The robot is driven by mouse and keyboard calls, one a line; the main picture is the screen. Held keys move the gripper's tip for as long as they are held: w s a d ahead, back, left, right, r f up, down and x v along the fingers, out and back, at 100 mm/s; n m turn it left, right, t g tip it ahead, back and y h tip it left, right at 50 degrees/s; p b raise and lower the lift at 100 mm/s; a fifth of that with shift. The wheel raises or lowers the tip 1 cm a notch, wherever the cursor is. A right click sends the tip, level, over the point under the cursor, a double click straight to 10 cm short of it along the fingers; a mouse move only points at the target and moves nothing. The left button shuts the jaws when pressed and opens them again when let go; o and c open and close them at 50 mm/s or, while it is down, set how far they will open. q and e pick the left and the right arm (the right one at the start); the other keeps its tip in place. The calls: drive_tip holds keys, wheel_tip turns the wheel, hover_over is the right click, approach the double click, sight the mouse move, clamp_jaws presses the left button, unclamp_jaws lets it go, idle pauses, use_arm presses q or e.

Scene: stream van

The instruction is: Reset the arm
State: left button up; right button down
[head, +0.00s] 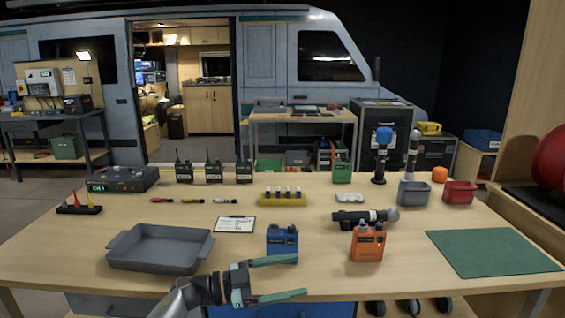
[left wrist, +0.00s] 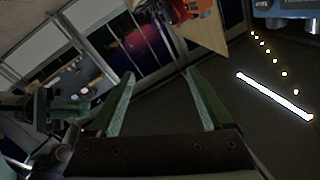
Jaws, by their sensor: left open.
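My left gripper (head: 296,277) is at the front edge of the table in the head view, with its arm coming in from below. Its two green fingers are spread apart, with nothing between them. In the left wrist view the open fingers (left wrist: 160,100) point past the table into open space. The blue pack (head: 283,241) stands on the table just behind the upper finger; I cannot tell whether they touch. My right gripper does not show clearly in the head view; a dark gripper with green fingers (left wrist: 68,108) shows at the left of the left wrist view.
The wooden table (head: 330,280) holds a grey tray (head: 160,247), a clipboard (head: 235,225), an orange pack (head: 368,242), a microphone (head: 362,217), a green mat (head: 492,252), several radios (head: 214,171) and bins (head: 413,193). Bare tabletop lies between the orange pack and the mat.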

use_arm(q)
drive_tip(key=s+a+f+n+t+y+b, duration=0.3)
drive_tip(key=s+a+f+n+t+y, duration=0.2)
drive_tip(key=s+a+f+n+y, duration=0.45)
drive_tip(key=s+a+f+n+t+y+b, duration=0.45)
drive_tip(key=s+a+f+n+t, duration=0.2)
drive_tip(key=s+f, duration=0.6)
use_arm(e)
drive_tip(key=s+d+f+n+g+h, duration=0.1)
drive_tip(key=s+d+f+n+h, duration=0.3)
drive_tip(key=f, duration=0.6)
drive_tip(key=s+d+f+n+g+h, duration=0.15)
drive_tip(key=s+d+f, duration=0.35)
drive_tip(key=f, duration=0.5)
use_arm(q)
drive_tip(key=s+a+r+n+g+y+p, duration=0.2)
drive_tip(key=s+r+g+p, duration=0.3)
drive_tip(key=p, duration=1.7)
drive_tip(key=s+g, duration=0.1)
drive_tip(key=s, duration=0.2)
drive_tip(key=shift+r, duration=0.25)
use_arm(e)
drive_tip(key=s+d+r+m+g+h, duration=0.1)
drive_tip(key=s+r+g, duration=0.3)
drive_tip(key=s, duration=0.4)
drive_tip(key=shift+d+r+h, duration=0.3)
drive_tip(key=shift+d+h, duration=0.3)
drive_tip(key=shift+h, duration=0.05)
